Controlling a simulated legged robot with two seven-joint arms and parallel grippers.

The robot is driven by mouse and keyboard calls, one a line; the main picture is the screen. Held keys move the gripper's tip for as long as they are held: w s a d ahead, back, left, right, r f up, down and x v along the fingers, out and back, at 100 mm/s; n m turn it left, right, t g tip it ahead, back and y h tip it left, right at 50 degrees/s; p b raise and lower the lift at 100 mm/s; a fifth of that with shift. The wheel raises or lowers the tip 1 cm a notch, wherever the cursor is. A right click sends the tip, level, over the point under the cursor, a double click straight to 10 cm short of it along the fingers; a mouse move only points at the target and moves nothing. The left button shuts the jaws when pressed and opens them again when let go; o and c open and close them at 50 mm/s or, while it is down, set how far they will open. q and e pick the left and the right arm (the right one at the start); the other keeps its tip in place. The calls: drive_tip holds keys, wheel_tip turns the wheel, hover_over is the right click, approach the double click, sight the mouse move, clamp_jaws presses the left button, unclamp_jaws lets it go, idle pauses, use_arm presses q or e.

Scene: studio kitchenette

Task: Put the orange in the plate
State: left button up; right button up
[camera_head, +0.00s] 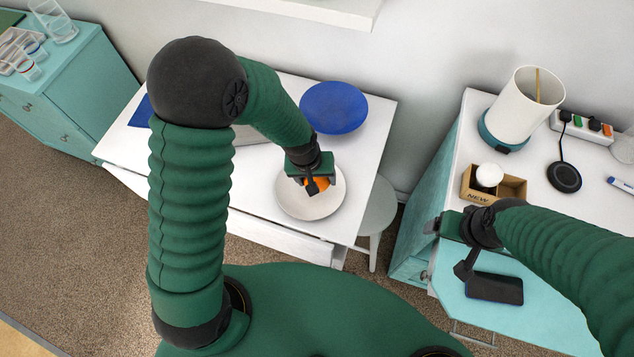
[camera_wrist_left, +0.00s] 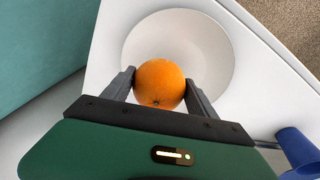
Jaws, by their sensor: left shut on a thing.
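The orange (camera_wrist_left: 160,83) is between the two fingers of my left gripper (camera_wrist_left: 160,88), which is shut on it. In the head view the orange (camera_head: 318,184) shows partly behind my left gripper (camera_head: 314,184), over the white plate (camera_head: 300,208). The plate also shows in the left wrist view (camera_wrist_left: 205,40), below the orange. I cannot tell whether the orange touches the plate. My right gripper (camera_head: 449,248) is at the right, near the teal cabinet; its fingers appear spread apart with nothing seen between them.
A blue bowl (camera_head: 334,107) stands behind the plate on the white table (camera_head: 376,115). A grey stool (camera_head: 377,214) is right of the table.

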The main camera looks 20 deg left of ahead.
sight(306, 182)
use_arm(q)
drive_tip(key=a+f, duration=0.3)
drive_tip(key=shift+s+a+f, duration=0.1)
drive_tip(key=shift+s+a, duration=0.05)
drive_tip(key=shift+c, duration=0.8)
drive_tip(key=shift+a, duration=0.1)
drive_tip(key=o, duration=1.5)
drive_tip(key=shift+d, duration=0.25)
drive_tip(key=shift+o, duration=1.2)
drive_tip(key=shift+d, duration=1.05)
drive_tip(key=shift+a+r, duration=0.2)
drive_tip(key=shift+a, duration=0.05)
drive_tip(key=r, duration=0.1)
drive_tip(key=a+r, duration=0.1)
drive_tip(key=r, duration=0.2)
drive_tip(key=shift+s+a+r+p, duration=0.15)
drive_tip(key=shift+s+a+p, duration=0.05)
drive_tip(key=shift+a+p, duration=0.2)
wheel_tip(306, 182, up, 7)
drive_tip(key=s, duration=0.2)
drive_tip(key=s+a+r+m+y, duration=0.1)
drive_tip(key=s+a+r+m, duration=0.2)
drive_tip(key=s+a, duration=0.2)
drive_tip(key=shift+s+t+p, duration=0.4)
drive_tip(key=shift+s, duration=0.2)
use_arm(e)
drive_tip(key=shift+s+a+r, duration=0.1)
drive_tip(key=shift+a+r, duration=0.85)
drive_tip(key=shift+a, duration=0.05)
